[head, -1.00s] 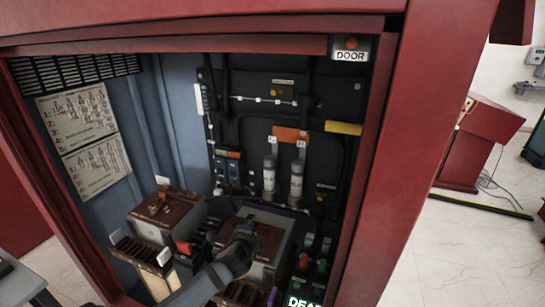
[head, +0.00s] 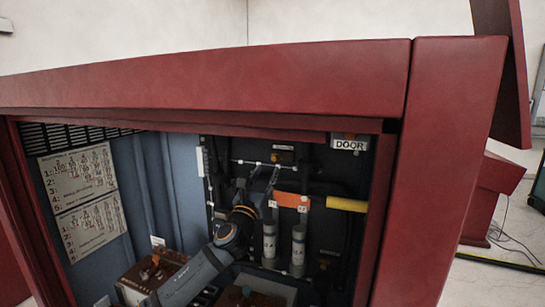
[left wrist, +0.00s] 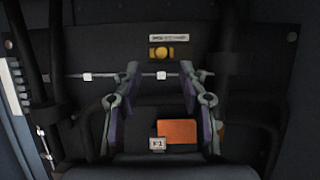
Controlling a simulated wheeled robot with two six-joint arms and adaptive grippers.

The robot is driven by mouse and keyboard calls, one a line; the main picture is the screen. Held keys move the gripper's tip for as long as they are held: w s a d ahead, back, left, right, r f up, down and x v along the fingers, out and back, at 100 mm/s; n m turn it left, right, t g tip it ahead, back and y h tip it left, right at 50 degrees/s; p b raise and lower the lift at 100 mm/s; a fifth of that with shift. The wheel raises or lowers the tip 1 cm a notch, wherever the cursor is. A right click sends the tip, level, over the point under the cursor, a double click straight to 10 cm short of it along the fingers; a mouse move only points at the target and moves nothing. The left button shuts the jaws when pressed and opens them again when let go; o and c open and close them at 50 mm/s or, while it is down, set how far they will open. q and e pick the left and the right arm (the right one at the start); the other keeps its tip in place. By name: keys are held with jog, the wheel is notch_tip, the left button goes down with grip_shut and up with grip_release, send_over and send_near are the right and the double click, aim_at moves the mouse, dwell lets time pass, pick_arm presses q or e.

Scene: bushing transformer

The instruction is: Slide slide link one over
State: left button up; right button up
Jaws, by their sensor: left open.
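My left gripper (head: 263,178) is inside the red cabinet, in front of the dark back panel. A thin rod with small white pieces (left wrist: 162,76) runs across the panel there; one white piece appears between the fingertips. Contact cannot be told. No piece is readable as slide link one. An orange plate (left wrist: 177,131) and a white tag (left wrist: 157,143) lie lower between the fingers. In the head view the orange plate (head: 290,201) is right of the gripper. My right gripper is not in view.
Two grey cylinders (head: 298,250) stand below the orange plate. A yellow piece (head: 346,204) is to its right. A yellow button (left wrist: 161,53) sits above the rod. The cabinet's red top frame (head: 220,85) and right post (head: 440,180) border the opening.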

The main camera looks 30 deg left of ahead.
aim_at(274, 159)
pick_arm(q)
jog(key=p+x, duration=0.2)
jog(key=x, duration=0.3)
jog(key=shift+d+r, duration=0.1)
jog(key=shift+r, duration=0.15)
jog(key=shift+w, duration=0.65)
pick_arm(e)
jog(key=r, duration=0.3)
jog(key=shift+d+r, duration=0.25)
pick_arm(q)
grip_shut()
jog(key=shift+p, duration=0.3)
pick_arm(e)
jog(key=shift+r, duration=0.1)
